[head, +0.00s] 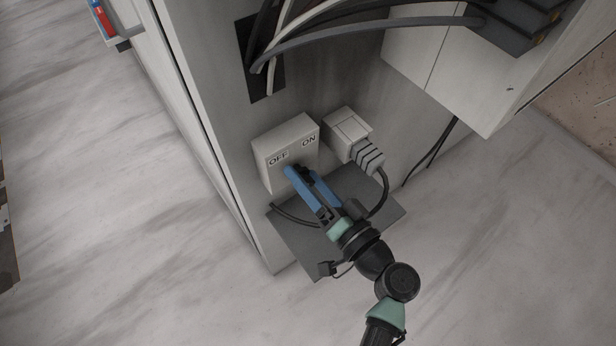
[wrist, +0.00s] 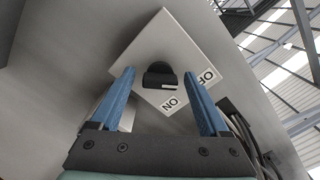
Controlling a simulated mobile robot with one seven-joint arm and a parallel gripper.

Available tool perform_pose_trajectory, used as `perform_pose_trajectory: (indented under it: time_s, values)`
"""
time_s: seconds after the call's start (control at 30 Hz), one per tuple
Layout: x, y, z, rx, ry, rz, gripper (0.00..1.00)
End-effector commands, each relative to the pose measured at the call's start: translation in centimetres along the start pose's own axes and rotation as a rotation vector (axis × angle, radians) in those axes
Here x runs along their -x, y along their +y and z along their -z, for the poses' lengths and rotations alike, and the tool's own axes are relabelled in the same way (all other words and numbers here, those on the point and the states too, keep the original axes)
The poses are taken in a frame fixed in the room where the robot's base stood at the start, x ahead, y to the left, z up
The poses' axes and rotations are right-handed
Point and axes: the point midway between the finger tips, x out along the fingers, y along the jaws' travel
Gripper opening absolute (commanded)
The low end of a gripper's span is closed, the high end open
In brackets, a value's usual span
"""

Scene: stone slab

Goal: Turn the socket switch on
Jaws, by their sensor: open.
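The socket switch (head: 286,150) is a white box on the cabinet's side panel, with OFF on its left and ON on its right in the head view. In the wrist view the box's square face (wrist: 165,42) carries a black rotary knob (wrist: 160,74), with the OFF and ON labels near its right and lower corners. My gripper (head: 300,171) is in front of the box. Its blue fingers are open, one on each side of the knob in the wrist view, apart from it as far as I can see.
A white plug (head: 348,130) with a thick grey cable sits just right of the switch. Black and white cables (head: 365,28) run from an opening above. A dark grey plate (head: 300,245) lies below the switch. A white box unit (head: 440,75) juts out at upper right.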

Motion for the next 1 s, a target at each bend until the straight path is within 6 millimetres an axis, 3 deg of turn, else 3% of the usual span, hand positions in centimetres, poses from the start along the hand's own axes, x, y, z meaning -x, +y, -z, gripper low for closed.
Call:
perform_pose_trajectory:
  time_s: [0.17,0.2,0.63,1.0]
  values:
    - [-0.01,0.00,-0.01,0.000,0.000,0.000,0.79]
    - [0.00,0.00,-0.01,0.000,0.000,0.000,0.75]
    - [0.04,0.00,-0.01,0.000,0.000,0.000,0.00]
    - [0.03,-0.02,0.01,-0.054,-0.001,0.000,0.00]
